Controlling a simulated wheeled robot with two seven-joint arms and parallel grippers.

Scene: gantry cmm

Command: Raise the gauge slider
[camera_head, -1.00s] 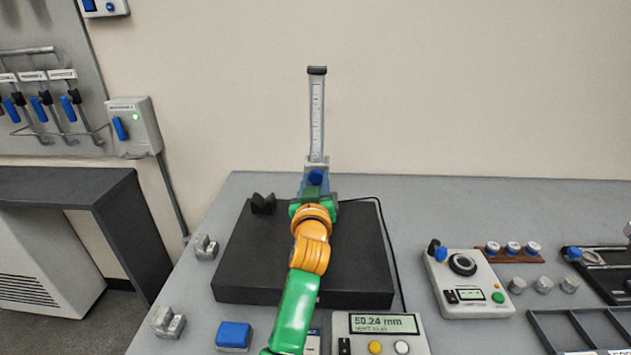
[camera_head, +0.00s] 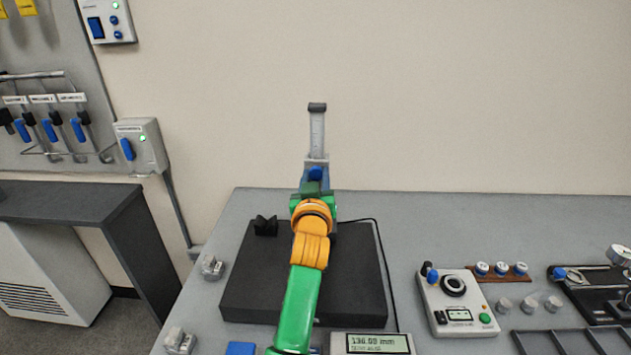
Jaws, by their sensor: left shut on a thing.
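The height gauge stands on the black granite plate (camera_head: 250,290), its silver scale column (camera_head: 317,135) upright with a dark cap on top. The gauge slider (camera_head: 316,172), with a blue knob, is partway up the column, with a short length of scale showing above it. My left gripper (camera_head: 313,188) is at the slider and shut on it; its green and orange arm hides the fingertips and the lower gauge. The readout (camera_head: 372,343) at the bottom shows about 136 mm. My right gripper is not in view.
A black V-block (camera_head: 265,225) sits on the plate's back left. Metal blocks (camera_head: 212,267) lie left of the plate. A control box (camera_head: 457,302) with knobs stands to the right, near a tray (camera_head: 565,342). A cable runs along the plate's right side.

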